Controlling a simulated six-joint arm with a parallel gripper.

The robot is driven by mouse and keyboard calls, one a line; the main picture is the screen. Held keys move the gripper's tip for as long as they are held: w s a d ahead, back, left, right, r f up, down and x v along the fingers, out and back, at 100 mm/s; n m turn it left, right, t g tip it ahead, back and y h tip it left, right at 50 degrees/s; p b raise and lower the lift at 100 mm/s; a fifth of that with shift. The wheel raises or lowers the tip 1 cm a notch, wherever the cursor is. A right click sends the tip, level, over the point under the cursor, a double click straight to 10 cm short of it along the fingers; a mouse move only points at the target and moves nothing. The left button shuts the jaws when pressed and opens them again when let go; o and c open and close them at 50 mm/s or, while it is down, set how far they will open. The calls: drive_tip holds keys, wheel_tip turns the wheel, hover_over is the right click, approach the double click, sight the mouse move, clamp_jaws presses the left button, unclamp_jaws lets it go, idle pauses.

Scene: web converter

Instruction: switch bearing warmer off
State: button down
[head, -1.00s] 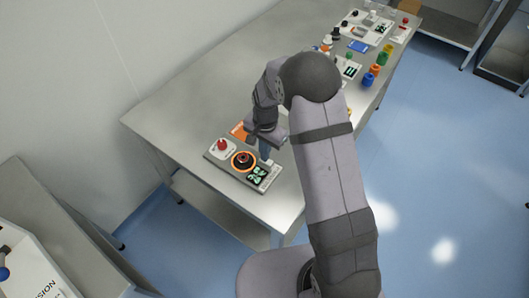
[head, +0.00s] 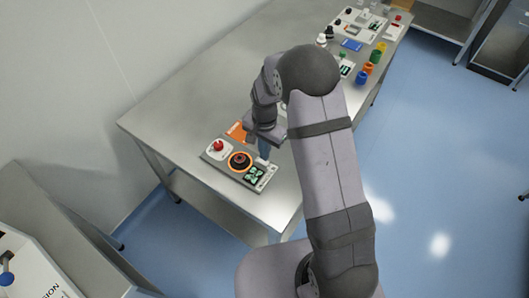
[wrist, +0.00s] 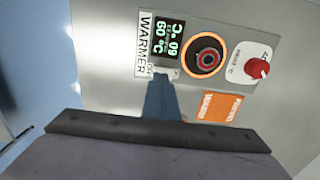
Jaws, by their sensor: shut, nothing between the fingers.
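The bearing warmer (head: 231,173) is a flat grey panel on the near end of the steel table. In the wrist view it (wrist: 222,85) carries a WARMER label, a display (wrist: 166,41) with green figures that look like 60 °C, and a lit orange ring (wrist: 223,55) around a dark round part. A red knob (wrist: 257,68) sits on a white plate. My gripper (wrist: 162,80) is shut and empty, its tips at the panel edge beside the display. The tips cover part of a small label there; the switch is not clearly visible. The gripper (head: 264,152) also shows in the head view.
An orange plate (wrist: 220,108) lies on the table beside the warmer. Coloured cups (head: 368,68) and other panels (head: 360,22) stand farther along the table. The table's near edge is close to the warmer. The table's left part is clear.

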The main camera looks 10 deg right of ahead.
sight(265, 163)
wheel_tip(265, 163, up, 2)
drive_tip(key=shift+r+p, duration=0.15)
drive_tip(key=shift+p, duration=0.35)
drive_tip(key=shift+w+r+b, duration=0.15)
drive_tip(key=shift+r+b, duration=0.15)
drive_tip(key=shift+b, duration=0.25)
wheel_tip(265, 163, up, 9)
drive_tip(key=b, duration=0.2)
drive_tip(key=b, duration=0.3)
drive_tip(key=shift+f, duration=0.25)
drive_tip(key=shift+s+r+b, duration=0.1)
drive_tip(key=shift+s+b, duration=0.2)
drive_tip(key=shift+b, duration=0.5)
drive_tip(key=shift+s+r, duration=0.1)
drive_tip(key=shift+r, duration=0.15)
drive_tip(key=shift+f, duration=0.1)
